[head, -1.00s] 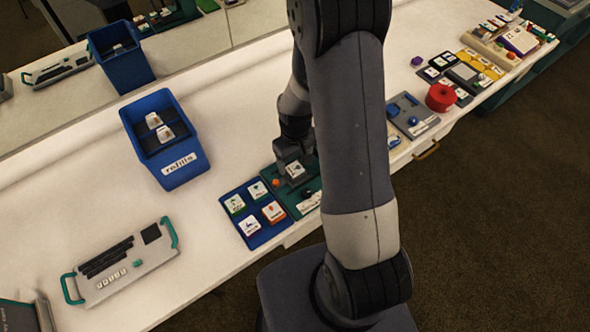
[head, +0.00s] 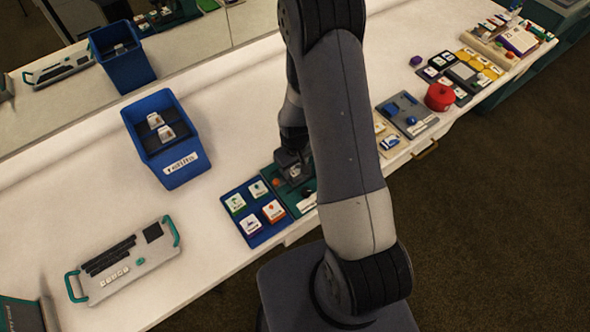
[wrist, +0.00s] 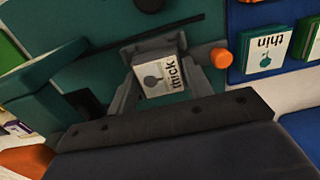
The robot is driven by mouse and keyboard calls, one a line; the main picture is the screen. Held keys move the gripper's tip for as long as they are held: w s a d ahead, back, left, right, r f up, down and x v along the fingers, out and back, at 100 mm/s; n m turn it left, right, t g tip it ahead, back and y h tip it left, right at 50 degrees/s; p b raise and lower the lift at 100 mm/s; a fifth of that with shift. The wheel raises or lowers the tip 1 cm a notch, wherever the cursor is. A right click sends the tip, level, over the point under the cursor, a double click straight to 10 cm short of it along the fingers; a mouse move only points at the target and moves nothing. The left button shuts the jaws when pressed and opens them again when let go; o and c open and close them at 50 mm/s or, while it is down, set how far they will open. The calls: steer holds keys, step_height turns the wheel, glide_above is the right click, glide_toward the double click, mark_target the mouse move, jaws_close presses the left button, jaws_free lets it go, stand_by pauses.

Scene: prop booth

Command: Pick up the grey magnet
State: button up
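The magnet marked "thick" (wrist: 162,78), a small pale tile with a grey round picture and grey sides, is in the middle of the wrist view. My gripper (wrist: 160,72) is down at the green board (wrist: 215,25), with one finger on each side of this magnet. The fingers look very close to its sides; whether they press on it cannot be told. In the head view my gripper (head: 291,168) is low over the green board (head: 304,207), and it and my arm hide the magnet and part of the board.
An orange knob (wrist: 221,58) stands close beside the right finger. A blue board (head: 246,238) with several picture tiles adjoins on the left. A blue bin (head: 186,168) stands behind it. A grey keyboard-like panel (head: 140,262) lies at front left. White table is clear between.

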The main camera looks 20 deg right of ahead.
steer(key=c, duration=0.6)
steer(key=shift+r, duration=0.2)
